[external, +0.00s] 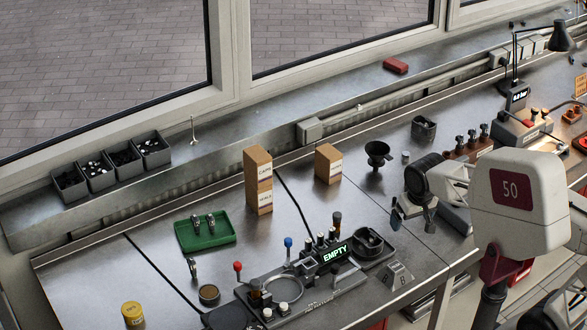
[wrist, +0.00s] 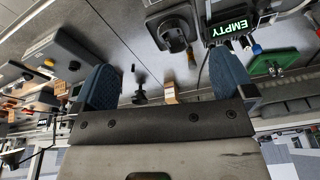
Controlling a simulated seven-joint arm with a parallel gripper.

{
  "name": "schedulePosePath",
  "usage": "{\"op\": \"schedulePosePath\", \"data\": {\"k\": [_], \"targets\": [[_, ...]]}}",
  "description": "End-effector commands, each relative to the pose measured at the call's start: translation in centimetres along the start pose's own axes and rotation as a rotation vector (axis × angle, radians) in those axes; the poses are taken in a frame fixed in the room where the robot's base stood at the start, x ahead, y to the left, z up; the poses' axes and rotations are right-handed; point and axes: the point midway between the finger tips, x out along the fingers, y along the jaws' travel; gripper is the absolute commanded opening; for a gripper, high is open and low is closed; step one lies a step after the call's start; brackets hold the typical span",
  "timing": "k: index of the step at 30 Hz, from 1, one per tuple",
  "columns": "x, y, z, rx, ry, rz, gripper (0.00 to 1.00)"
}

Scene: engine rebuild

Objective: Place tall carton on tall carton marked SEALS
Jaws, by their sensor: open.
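In the external view two tan cartons stand one on the other near the middle of the bench. The upper tall carton (external: 257,164) has a white label that seems to read CAPS. It sits upright and roughly aligned on the lower tall carton marked SEALS (external: 258,199). My gripper (external: 412,220) is well to their right, above the bench, apart from both cartons. In the wrist view its two blue fingers are spread wide (wrist: 166,82) with nothing held between them. A tan carton (wrist: 171,93) shows beyond the fingers, partly hidden by my gripper body.
Another labelled carton (external: 328,163) stands alone right of the stack. A black funnel (external: 378,154) is between it and my gripper. A green tray (external: 205,232) with metal parts lies left. A control fixture with an EMPTY display (external: 335,253) stands in front. Bench around the stack is mostly clear.

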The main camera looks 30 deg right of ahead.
Motion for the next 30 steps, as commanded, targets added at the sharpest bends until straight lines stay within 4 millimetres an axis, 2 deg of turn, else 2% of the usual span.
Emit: {"op": "schedulePosePath", "data": {"k": [1, 3, 6, 10, 15, 30], "targets": [[0.5, 0.5, 1.6, -0.028, 0.006, -0.003, 1.0], [1.1, 0.9, 3.3, -0.07, 0.013, -0.006, 1.0], [1.8, 1.5, 5.2, -0.118, 0.021, -0.01, 1.0], [2.5, 1.9, 6.8, -0.158, 0.028, -0.012, 1.0], [2.8, 2.0, 7.4, -0.176, 0.03, -0.012, 1.0], [2.8, 2.0, 7.4, -0.175, 0.03, -0.012, 1.0]]}}
